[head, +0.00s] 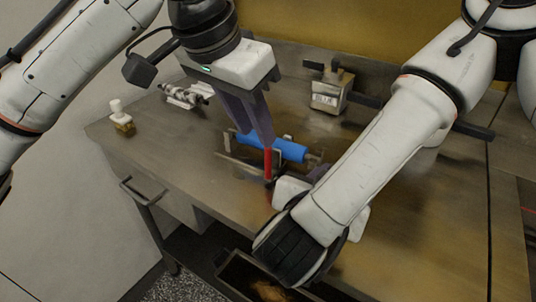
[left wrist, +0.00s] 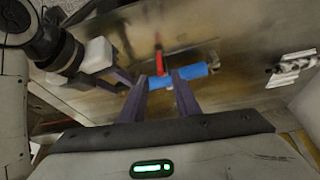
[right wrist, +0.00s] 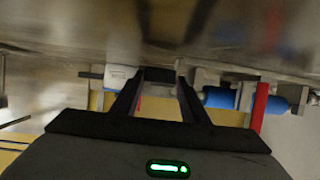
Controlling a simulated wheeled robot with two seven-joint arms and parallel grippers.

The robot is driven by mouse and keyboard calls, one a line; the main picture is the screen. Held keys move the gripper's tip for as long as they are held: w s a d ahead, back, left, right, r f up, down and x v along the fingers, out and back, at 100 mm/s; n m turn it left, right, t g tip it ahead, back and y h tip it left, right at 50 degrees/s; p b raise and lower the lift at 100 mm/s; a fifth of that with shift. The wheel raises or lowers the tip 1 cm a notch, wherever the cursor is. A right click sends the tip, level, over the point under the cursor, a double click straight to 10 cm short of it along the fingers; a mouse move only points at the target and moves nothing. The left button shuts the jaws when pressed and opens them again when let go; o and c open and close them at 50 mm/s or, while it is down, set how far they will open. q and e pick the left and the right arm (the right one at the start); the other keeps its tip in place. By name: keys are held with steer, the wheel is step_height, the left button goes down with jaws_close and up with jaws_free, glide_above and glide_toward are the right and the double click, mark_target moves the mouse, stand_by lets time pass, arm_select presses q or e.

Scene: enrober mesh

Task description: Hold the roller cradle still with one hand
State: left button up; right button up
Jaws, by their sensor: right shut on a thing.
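The roller cradle (head: 313,158) is a grey metal frame on the steel bench, carrying a blue roller (head: 290,150). A slim red upright piece (head: 268,164) stands at its near side. My left gripper (head: 258,142) points down over the roller; in the left wrist view its fingers (left wrist: 160,80) are apart, with part of the blue roller (left wrist: 194,73) behind them.
A metal block with a white label (head: 328,97) stands at the back of the bench. A spiral metal part (head: 187,96) and a small brass piece with a white knob (head: 121,118) are at the left. An open bin (head: 262,283) sits below the front edge.

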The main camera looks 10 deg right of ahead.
mark_target(266, 151)
arm_select(q)
steer(key=x, duration=0.9)
steer(key=shift+d+f, duration=0.2)
steer(key=shift+c, duration=0.4)
jaws_close()
